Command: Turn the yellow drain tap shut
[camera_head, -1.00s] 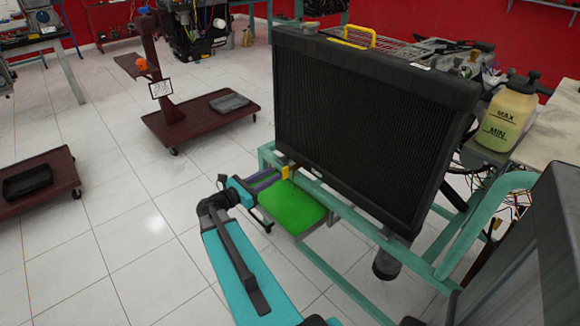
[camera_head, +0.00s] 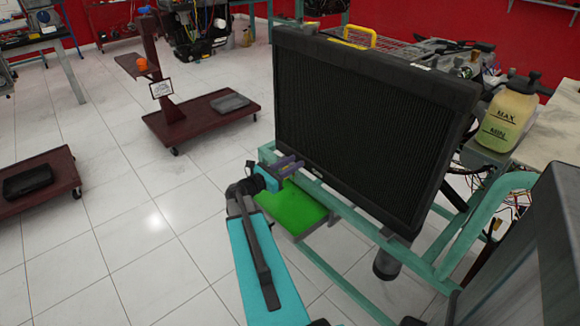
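My gripper (camera_head: 290,165) has purple fingers and is at the lower left corner of the black radiator (camera_head: 360,120), over the teal frame's front rail. Its two fingers look spread, with a small gap between them. The yellow drain tap, seen a second ago at this corner, is now almost wholly hidden by the fingers. I cannot tell whether the fingers touch it, or which way its handle points.
A bright green tray (camera_head: 292,208) is below my gripper. The teal frame (camera_head: 340,205) carries the radiator. A coolant bottle (camera_head: 508,115) stands at the right. Dark red wheeled stands (camera_head: 215,118) are on the tiled floor at the left, with clear floor between.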

